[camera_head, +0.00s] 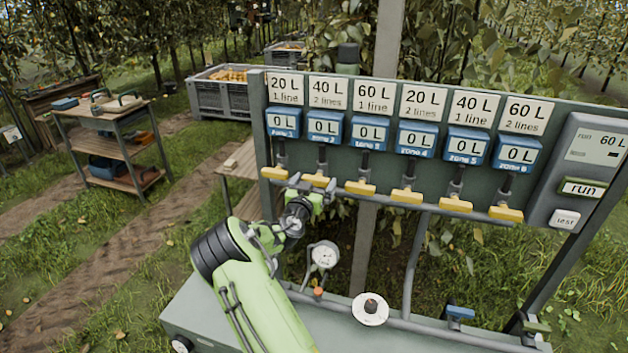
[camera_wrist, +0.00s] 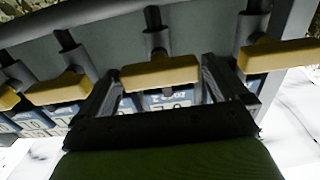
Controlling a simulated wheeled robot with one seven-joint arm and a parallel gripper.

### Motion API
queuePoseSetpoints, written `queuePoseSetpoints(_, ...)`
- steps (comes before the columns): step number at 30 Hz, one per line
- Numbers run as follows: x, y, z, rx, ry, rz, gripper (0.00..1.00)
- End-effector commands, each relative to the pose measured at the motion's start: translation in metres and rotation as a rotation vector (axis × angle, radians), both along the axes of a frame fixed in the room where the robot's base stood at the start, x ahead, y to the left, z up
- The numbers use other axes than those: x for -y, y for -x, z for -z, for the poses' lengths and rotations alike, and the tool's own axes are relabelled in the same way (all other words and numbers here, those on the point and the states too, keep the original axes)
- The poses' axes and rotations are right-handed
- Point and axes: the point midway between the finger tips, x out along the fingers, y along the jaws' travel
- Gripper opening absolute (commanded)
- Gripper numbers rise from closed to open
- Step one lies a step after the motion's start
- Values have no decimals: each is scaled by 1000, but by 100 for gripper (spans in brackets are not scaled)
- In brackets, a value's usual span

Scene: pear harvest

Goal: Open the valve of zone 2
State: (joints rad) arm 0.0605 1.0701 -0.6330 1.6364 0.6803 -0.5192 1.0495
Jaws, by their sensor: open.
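The zone 2 valve has a yellow bar handle (camera_head: 318,180) lying crosswise to its dark vertical pipe, below the blue zone 2 meter (camera_head: 325,126) that reads 0 L. My green arm reaches up to it, and my gripper (camera_head: 312,190) is right at this handle. In the wrist view, the picture is upside down and the yellow handle (camera_wrist: 160,73) lies between the two spread fingers of my gripper (camera_wrist: 164,80), one near each end. I cannot tell whether the fingers touch it. The gripper is open.
The zone 1 handle (camera_head: 274,173) and zone 3 handle (camera_head: 360,188) are close on either side. Several more yellow handles continue right, all crosswise. A run/test box (camera_head: 582,160) is at the panel's right end. A pressure gauge (camera_head: 323,256) stands below the gripper.

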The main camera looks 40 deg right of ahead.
Motion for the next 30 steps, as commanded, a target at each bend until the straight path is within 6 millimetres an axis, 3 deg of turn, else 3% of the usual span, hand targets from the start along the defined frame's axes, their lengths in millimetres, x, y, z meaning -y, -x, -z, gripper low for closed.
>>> queuePoseSetpoints(6, 0, 0, 1, 0, 0, 1, 97)
queuePoseSetpoints(14, 0, 0, 1, 0, 0, 0, 57)
queuePoseSetpoints(30, 0, -1, 1, -127, 69, -2, 57)
